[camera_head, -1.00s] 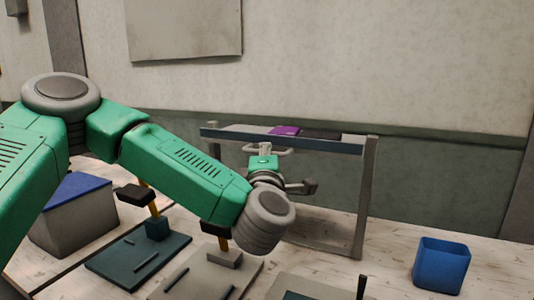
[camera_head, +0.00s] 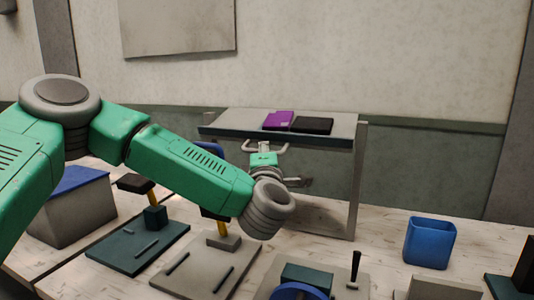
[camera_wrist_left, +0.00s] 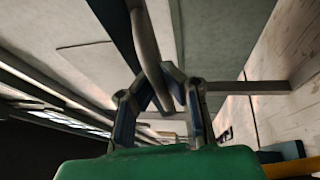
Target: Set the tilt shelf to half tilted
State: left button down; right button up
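The tilt shelf (camera_head: 234,120) stands at the back of the table, a grey board with a dark front edge between grey posts. Its front edge sits below the top of the right post (camera_head: 357,180), and the board slopes down toward me. A grey bar handle (camera_head: 283,148) projects from the front edge. My left gripper (camera_head: 264,153) is at this handle. In the left wrist view, the fingers of my left gripper (camera_wrist_left: 165,85) close around the handle bar (camera_wrist_left: 147,45). My right gripper is not in view.
A purple item (camera_head: 278,120) and a black item (camera_head: 312,125) lie on the shelf. A blue bin (camera_head: 430,243) stands at right. A blue-lidded box (camera_head: 75,215), a dark plate (camera_head: 137,247) and a grey plate (camera_head: 205,272) lie near my left arm.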

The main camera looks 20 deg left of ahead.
pick_arm(q)
jog(key=shift+s+a+f, duration=0.1)
jog(key=shift+a+f, duration=0.1)
jog(key=shift+f, duration=0.05)
jog(key=c, duration=1.6)
grip_release()
jog(key=shift+s+a+r, duration=0.1)
jog(key=shift+s+r, duration=0.05)
jog(key=shift+s, duration=0.1)
jog(key=shift+s+a+r, duration=0.1)
jog(key=shift+s+a, duration=0.05)
jog(key=shift+a, duration=0.05)
jog(key=v, duration=1.2)
